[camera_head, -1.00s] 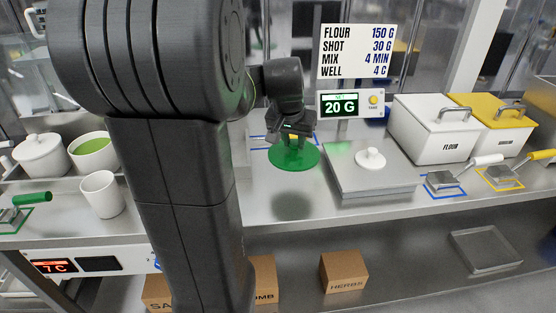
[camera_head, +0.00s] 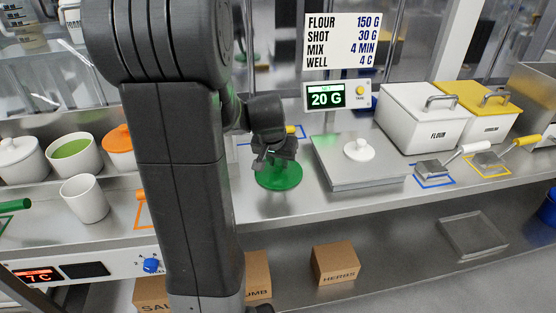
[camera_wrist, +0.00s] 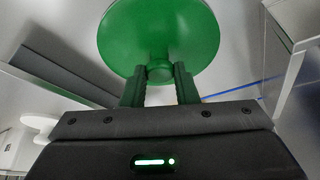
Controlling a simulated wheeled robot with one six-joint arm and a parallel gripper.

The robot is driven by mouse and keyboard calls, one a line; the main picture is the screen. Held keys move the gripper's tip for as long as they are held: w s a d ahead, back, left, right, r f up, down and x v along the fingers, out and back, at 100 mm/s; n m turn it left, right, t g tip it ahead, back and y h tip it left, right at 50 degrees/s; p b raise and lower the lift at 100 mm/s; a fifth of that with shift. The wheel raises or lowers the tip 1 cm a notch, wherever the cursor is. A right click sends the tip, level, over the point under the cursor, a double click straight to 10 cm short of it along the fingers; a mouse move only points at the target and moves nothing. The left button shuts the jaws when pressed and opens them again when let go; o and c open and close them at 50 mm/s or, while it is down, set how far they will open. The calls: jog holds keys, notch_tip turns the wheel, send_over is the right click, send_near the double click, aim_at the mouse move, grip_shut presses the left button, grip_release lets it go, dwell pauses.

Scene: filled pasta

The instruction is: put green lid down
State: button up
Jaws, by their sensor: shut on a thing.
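The green lid (camera_head: 280,177) is a round green disc with a small knob. My gripper (camera_head: 270,158) is above it in the head view, left of the scale. In the wrist view the lid (camera_wrist: 160,35) fills the top middle, and my gripper (camera_wrist: 159,84) is shut on its knob between the two fingers. The lid looks level and close to the steel counter; I cannot tell whether it touches. A green-filled white pot (camera_head: 75,150) stands uncovered at the left.
The scale (camera_head: 345,178) reads 20 G and bears a small white knobbed piece (camera_head: 359,149). White and yellow-lidded bins (camera_head: 425,120) stand at the right. A white cup (camera_head: 86,198) and an orange-lidded pot (camera_head: 119,150) are on the left. Counter in front of the lid is bare.

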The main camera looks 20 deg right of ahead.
jog(key=shift+f, duration=0.2)
jog(key=o, duration=0.9)
jog(key=shift+r, duration=0.1)
jog(key=shift+o, duration=0.2)
jog(key=shift+a+r, duration=0.1)
jog(key=shift+r, duration=0.45)
jog(key=v, duration=1.1)
jog(key=shift+s, duration=0.15)
jog(key=shift+a, duration=0.1)
